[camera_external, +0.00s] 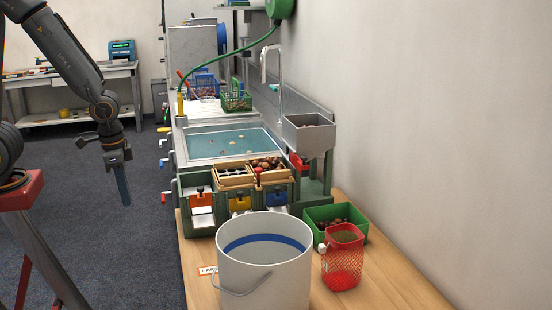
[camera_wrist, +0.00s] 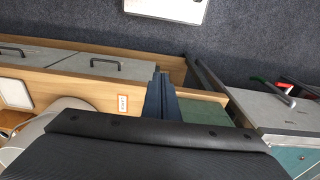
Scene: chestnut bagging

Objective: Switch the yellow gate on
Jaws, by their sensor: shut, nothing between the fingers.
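The yellow gate (camera_external: 240,204) is in the middle of a row of gates at the front of the sorting bench, below a wooden box, between an orange gate (camera_external: 202,200) and a blue gate (camera_external: 277,200). Each has a small dark knob or handle; the yellow gate's exact setting is too small to tell. My gripper (camera_external: 123,190) hangs pointing down over the floor, left of the bench and well apart from the gates. Its fingers are shut and empty, and show in the wrist view (camera_wrist: 161,96). The yellow gate is not visible in the wrist view.
A white bucket (camera_external: 262,275) stands in front of the gates on the wooden table (camera_external: 400,280). A red net bag (camera_external: 342,265) and green bin (camera_external: 362,222) are at the right. A water basin (camera_external: 225,142) lies behind. Open floor (camera_external: 110,230) surrounds my gripper.

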